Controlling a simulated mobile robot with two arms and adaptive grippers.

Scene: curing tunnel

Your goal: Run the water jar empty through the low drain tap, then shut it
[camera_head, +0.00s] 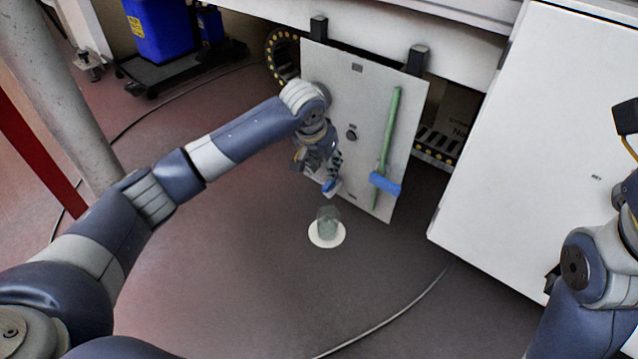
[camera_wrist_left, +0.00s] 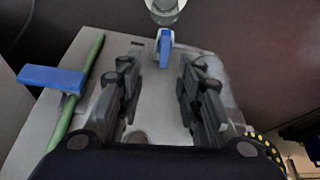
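My left gripper (camera_head: 322,170) is in front of the lower left part of a pale upright panel (camera_head: 343,85). In the left wrist view its two fingers (camera_wrist_left: 162,65) stand apart. A small blue tap lever (camera_head: 331,186) is just beyond the fingertips, and in the wrist view the blue lever (camera_wrist_left: 165,47) shows between them. I cannot tell whether they touch. A clear greenish vessel (camera_head: 327,222) stands on a white disc (camera_head: 326,241) below. A pale translucent shape (camera_wrist_left: 222,78) is partly hidden by a finger, perhaps the jar; no water level can be read.
A green rod (camera_head: 389,125) with a blue crosspiece (camera_head: 385,184) is on the panel's right side. A large white cabinet (camera_head: 530,150) stands at right. A blue bin (camera_head: 160,30) is at back left. A cable (camera_head: 395,315) crosses the otherwise clear front floor.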

